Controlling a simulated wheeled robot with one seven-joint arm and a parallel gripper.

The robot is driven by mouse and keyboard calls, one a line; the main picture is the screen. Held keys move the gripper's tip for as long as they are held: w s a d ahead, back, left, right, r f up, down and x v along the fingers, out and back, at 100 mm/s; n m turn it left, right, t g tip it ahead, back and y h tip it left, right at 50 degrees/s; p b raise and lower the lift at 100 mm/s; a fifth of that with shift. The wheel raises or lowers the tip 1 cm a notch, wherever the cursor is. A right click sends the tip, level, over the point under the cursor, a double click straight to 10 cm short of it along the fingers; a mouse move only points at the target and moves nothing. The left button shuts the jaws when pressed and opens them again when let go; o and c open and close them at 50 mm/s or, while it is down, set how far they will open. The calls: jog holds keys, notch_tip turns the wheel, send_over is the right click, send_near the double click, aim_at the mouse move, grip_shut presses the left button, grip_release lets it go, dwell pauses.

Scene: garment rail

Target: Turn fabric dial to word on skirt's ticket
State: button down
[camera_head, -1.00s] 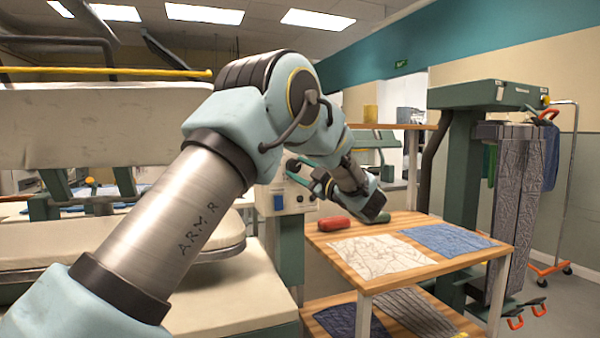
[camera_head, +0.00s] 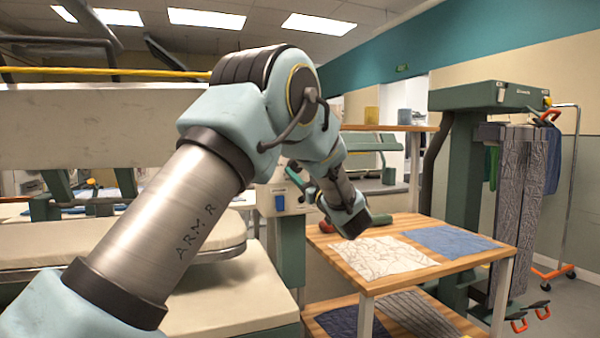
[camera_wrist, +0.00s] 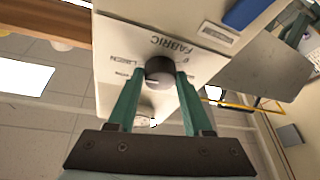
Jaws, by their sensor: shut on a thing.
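The fabric dial (camera_wrist: 160,70) is a dark round knob with a pale mark, on a cream panel (camera_wrist: 120,65) lettered FABRIC and LINEN. The mark points toward the lower left in the wrist view; other words around the dial are too small or hidden to read. My gripper (camera_wrist: 158,76) has its green fingers on either side of the knob and is shut on it. In the head view my wrist hides most of the dial. I see no readable ticket, and cannot tell which garment is the skirt.
A wooden table (camera_head: 405,279) holds a cream patterned cloth (camera_head: 375,252), a blue cloth (camera_head: 440,240) and a red object (camera_head: 326,226). Grey garments (camera_head: 510,205) hang at right. A padded press (camera_head: 225,285) stands at left.

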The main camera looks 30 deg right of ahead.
dwell(0.3)
jog(key=shift+c, duration=1.6)
grip_release()
jog(key=b+v, duration=0.2)
jog(key=v, duration=0.8)
jog(key=shift+s+b, duration=0.35)
jog(key=shift+s, duration=0.05)
jog(key=shift+f, duration=0.15)
